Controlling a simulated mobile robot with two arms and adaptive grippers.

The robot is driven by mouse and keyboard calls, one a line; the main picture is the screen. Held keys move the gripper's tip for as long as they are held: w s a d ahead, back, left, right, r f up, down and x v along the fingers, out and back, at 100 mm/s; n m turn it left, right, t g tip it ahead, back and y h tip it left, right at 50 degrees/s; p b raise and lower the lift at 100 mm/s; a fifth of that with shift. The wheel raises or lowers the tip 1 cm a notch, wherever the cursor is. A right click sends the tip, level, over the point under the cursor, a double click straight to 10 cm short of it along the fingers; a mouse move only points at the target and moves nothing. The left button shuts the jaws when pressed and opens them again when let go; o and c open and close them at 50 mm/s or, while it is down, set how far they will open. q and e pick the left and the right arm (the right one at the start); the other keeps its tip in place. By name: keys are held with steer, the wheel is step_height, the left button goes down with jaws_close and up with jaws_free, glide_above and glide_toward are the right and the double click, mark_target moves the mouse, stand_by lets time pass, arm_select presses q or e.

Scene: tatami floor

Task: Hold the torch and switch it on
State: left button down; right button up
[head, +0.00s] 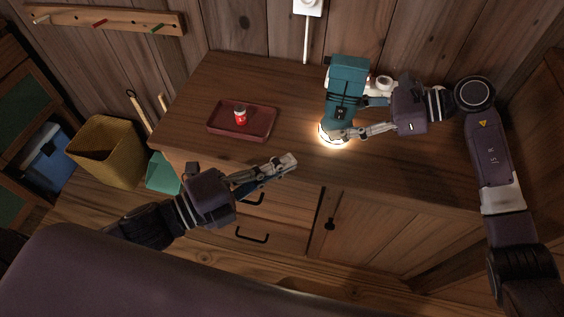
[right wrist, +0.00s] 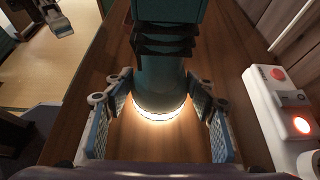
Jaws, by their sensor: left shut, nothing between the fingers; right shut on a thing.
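A teal torch (head: 346,84) stands at the back of the wooden cabinet top, its glowing end down and lighting the wood around it. It also shows in the right wrist view (right wrist: 162,75), with a bright ring at its lower end. My right gripper (head: 362,116) is shut on the torch, with one finger on each side of its body; in the right wrist view the fingers (right wrist: 160,115) flank it. My left gripper (head: 290,162) is shut and empty, in front of the cabinet's front edge, apart from the torch.
A dark red tray (head: 262,132) holding a small red and white container (head: 240,115) lies left on the cabinet top (head: 200,90). A white device with red buttons (right wrist: 285,105) stands beside the torch by the wall. A woven basket (head: 105,150) and blue bin (head: 45,155) stand left.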

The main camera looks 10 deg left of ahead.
steer(key=o, duration=0.9)
steer(key=shift+o, duration=0.2)
